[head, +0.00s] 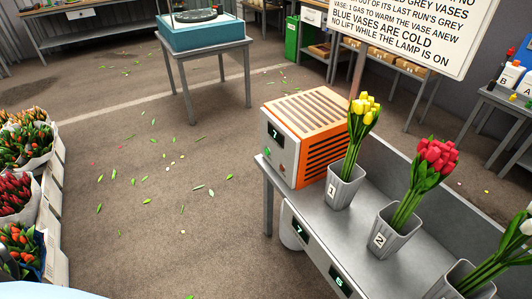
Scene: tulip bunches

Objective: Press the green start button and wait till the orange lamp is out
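An orange slatted machine (307,136) stands at the far end of a grey bench. Its grey front panel (281,157) carries a dark display reading 7 and small round fittings below it. I cannot pick out a lit orange lamp. Vase 1 (342,188) with yellow tulips and vase 2 (392,236) with red tulips stand on the bench. A third grey vase (446,285) with white tulips is partly cut off at bottom right. Neither of my grippers is in view.
A sign (402,33) on a pole stands behind the machine, partly cut off. Tulip bunches (20,140) stand at the left. A blue box on a table (206,34) is at the back. Open floor (170,220) with scattered leaves lies left of the bench.

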